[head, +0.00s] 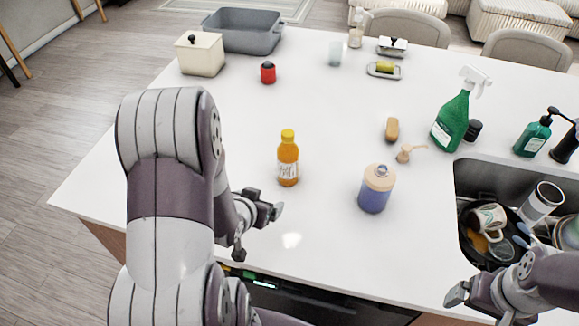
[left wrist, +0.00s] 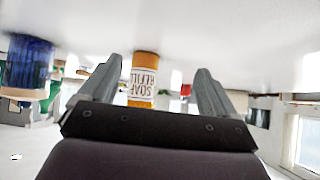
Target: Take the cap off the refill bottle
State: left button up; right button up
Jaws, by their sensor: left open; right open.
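The refill bottle (head: 288,163) stands upright on the white island, orange with a white label. Its yellow cap (head: 288,135) is on top. My left gripper (head: 260,230) is open and empty, in front of the bottle and lower in the picture, apart from it. In the left wrist view, which is upside down, the bottle (left wrist: 144,78) shows between the two open fingers with "SOAP REFILL" on its label; its cap is hidden there behind the gripper body. My right gripper (head: 472,304) is open and empty at the lower right, by the sink's front edge.
A blue dispenser (head: 374,198) with a beige collar stands right of the bottle. A loose pump head (head: 408,153), a sponge (head: 392,129) and a green spray bottle (head: 452,120) are beyond it. The sink (head: 470,180) holds dishes. The counter (head: 330,120) around the bottle is clear.

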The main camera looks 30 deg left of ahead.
aim_at(287, 157)
pick_arm(q)
jog(key=w+t, duration=0.1)
jog(key=w, duration=0.4)
jog(key=w+f+t, duration=0.1)
jog(key=w, duration=0.3)
jog(key=w+t, duration=0.2)
jog(key=w, duration=0.3)
jog(key=shift+w+a+f+m+p, duration=0.2)
jog(key=shift+w+m+p, duration=0.1)
jog(key=shift+w+p, duration=0.1)
jog(key=shift+s, duration=0.1)
jog(key=c, duration=1.2)
jog(key=shift+o, duration=0.2)
jog(key=shift+r, duration=0.15)
jog(key=shift+r, duration=0.3)
jog(key=shift+h, duration=0.3)
jog(key=r, duration=0.2)
jog(key=d+r, duration=0.1)
jog(key=r, duration=0.1)
jog(key=s+d+r, duration=0.1)
jog(key=d+r, duration=0.2)
jog(key=d, duration=0.2)
jog(key=s+d+r+b, duration=0.1)
jog(key=s+d+r, duration=0.1)
jog(key=d, duration=0.3)
jog(key=shift+s+d+r, duration=0.15)
jog(key=shift+s+r, duration=0.1)
jog(key=shift+r, duration=0.4)
